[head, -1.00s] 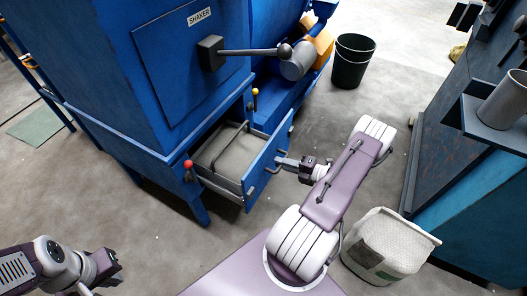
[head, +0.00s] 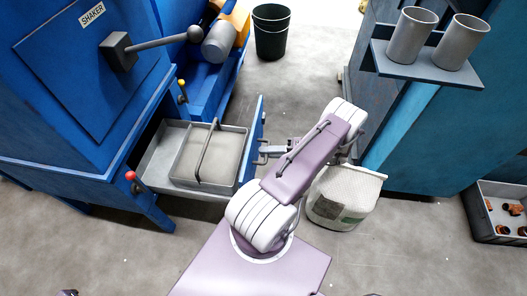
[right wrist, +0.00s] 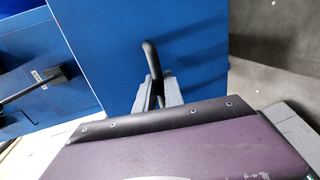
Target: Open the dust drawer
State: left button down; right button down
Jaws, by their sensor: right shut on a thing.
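The dust drawer (head: 158,160) is slid out from under the blue shaker machine (head: 75,130) in the head view. Its blue front panel (head: 251,140) faces right, and a grey tray (head: 207,158) with a dark bail handle (head: 206,150) sits inside. My right gripper (head: 266,151) is shut on the drawer's bar handle (right wrist: 150,62). In the right wrist view its fingers (right wrist: 158,93) close around the bar in front of the blue panel. Only a small dark piece, probably of my left gripper (head: 68,293), shows at the bottom edge; its jaws cannot be made out.
A lever (head: 160,43) and knobs, red (head: 130,176) and yellow (head: 181,83), stick out near the drawer. A white sack (head: 343,197) stands close to my right arm. A black bin (head: 271,32) stands behind; a crate of parts (head: 497,207) is at right.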

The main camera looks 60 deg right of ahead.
jog(key=c, duration=1.5)
grip_release()
jog(key=shift+o, duration=0.2)
jog(key=shift+s, duration=0.1)
jog(key=p+v, duration=0.1)
jog(key=v, duration=0.8)
jog(key=shift+p, duration=0.3)
